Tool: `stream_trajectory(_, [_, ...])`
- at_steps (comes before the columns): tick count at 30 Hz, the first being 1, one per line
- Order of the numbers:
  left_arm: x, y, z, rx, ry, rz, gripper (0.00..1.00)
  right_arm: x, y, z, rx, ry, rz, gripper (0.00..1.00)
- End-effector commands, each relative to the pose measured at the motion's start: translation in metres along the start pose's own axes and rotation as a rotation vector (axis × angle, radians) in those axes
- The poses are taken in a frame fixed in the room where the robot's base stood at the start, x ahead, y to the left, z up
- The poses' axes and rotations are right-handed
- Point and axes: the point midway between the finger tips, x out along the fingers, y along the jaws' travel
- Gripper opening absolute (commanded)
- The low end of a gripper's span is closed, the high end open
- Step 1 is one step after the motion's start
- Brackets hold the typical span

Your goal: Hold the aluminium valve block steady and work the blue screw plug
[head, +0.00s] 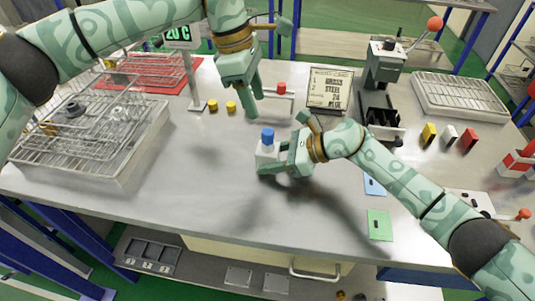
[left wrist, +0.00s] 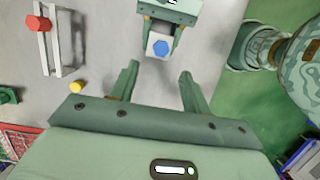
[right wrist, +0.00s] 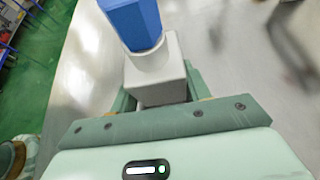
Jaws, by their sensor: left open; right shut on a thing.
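The aluminium valve block (head: 265,151) is a pale cube near the middle of the bench. The blue screw plug (head: 267,135) stands upright on its top; in the right wrist view the plug (right wrist: 135,22) rises from a round collar on the block (right wrist: 160,84). My right gripper (head: 272,161) is shut on the block from the right. My left gripper (head: 257,105) is open and empty, pointing down above and behind the block. In the left wrist view the plug (left wrist: 161,47) lies just beyond the open fingertips (left wrist: 158,70), apart from them.
Behind stand a red-topped metal stand (head: 281,87), yellow knobs (head: 230,106) and a sign (head: 330,88). A wire rack (head: 85,130) is at left, a black-trayed lever press (head: 384,62) at right. Blue (head: 374,184) and green (head: 380,225) cards lie front right. Bench left of the block is clear.

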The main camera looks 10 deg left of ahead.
Motion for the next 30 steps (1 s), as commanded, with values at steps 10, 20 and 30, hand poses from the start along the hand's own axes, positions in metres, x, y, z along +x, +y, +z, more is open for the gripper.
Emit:
stream_trajectory(10, [0.039, -0.001, -0.001, 0.002, 0.001, -0.006, 0.47, 0.002, 0.003, -0.006, 0.005, 0.008, 0.006, 0.27])
stream_trajectory(20, [0.081, -0.001, -0.001, 0.001, 0.000, -0.003, 0.47, 0.002, 0.003, -0.006, 0.005, 0.008, 0.006, 0.27])
stream_trajectory(30, [0.089, -0.001, -0.001, 0.001, 0.000, -0.002, 0.47, 0.002, 0.002, -0.006, 0.005, 0.008, 0.006, 0.27])
